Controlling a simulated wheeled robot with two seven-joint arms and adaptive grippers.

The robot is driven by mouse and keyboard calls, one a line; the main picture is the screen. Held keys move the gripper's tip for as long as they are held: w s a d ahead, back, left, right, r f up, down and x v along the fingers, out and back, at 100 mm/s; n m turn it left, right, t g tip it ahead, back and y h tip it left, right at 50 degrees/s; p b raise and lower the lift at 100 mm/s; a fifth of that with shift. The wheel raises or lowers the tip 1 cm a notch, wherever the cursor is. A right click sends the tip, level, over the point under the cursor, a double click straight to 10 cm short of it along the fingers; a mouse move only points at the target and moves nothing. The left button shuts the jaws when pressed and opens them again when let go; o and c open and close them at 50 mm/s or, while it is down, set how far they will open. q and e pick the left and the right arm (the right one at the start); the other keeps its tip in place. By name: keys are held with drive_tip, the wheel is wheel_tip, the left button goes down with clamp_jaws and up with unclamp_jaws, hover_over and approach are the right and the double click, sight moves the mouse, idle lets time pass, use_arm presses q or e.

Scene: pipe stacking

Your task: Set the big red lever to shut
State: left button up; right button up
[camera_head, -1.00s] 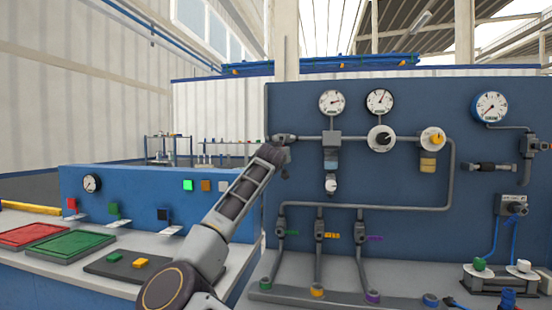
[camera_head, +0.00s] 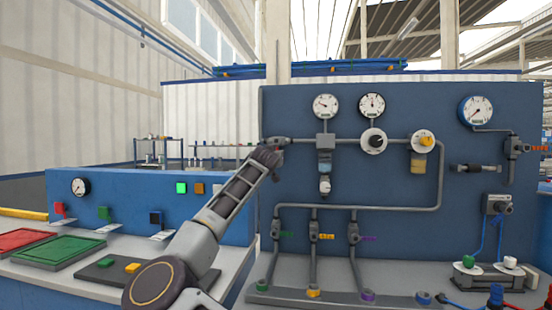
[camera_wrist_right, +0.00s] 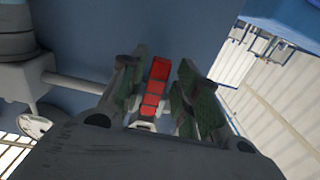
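The red lever (camera_wrist_right: 155,85) shows in the right wrist view, between the two fingers of my right gripper (camera_wrist_right: 160,72). The fingers stand apart on either side of it, with narrow gaps, so the gripper looks open; light contact cannot be ruled out. In the head view my right gripper (camera_head: 268,156) is at the left end of the upper pipe (camera_head: 300,141), near the panel's left edge. There it covers the lever, so its angle is hard to read. My left gripper is not in view.
The blue panel (camera_head: 400,180) carries gauges (camera_head: 325,106), pipes and small valves right of my arm. Lower left is a bench with a green tray (camera_head: 58,250), a red tray (camera_head: 20,240) and several coloured switches. An orange-handled valve (camera_head: 515,146) sits at far right.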

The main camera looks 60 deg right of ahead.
drive_tip(key=shift+s, duration=0.1)
idle(0.3)
drive_tip(key=v, duration=1.2)
idle(0.4)
drive_tip(key=shift+r, duration=0.15)
idle(0.5)
